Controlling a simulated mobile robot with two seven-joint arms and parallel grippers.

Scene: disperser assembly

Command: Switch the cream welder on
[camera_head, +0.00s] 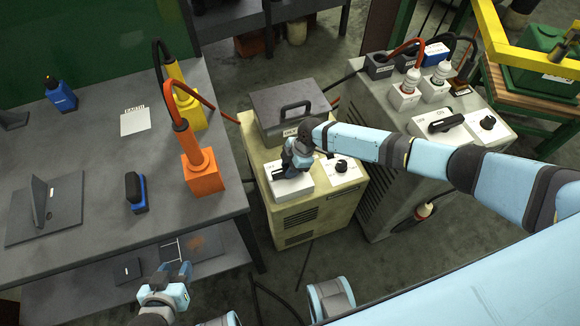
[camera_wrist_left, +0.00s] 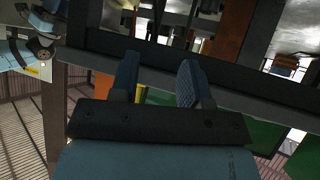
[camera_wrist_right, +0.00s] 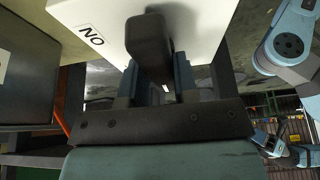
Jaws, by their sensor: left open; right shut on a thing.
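The cream welder (camera_head: 320,205) stands on the floor in the middle of the head view, with a white switch plate (camera_head: 296,190) and a black dial (camera_head: 341,166) on top. My right gripper (camera_head: 287,168) comes down over the switch plate. In the right wrist view its fingers are shut on the black switch handle (camera_wrist_right: 149,42), one on each side. An "ON" label (camera_wrist_right: 91,34) shows on the plate beside the handle. The handle is mostly hidden in the head view. My left gripper (camera_head: 172,271) is open and empty, low in front of the table.
A grey table (camera_head: 95,190) on the left holds an orange clamp block (camera_head: 203,178), a yellow one (camera_head: 190,110) and blue-based parts. A grey welder (camera_head: 385,165) with its own switch stands right of the cream one. A dark lidded box (camera_head: 290,105) sits behind the switch plate.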

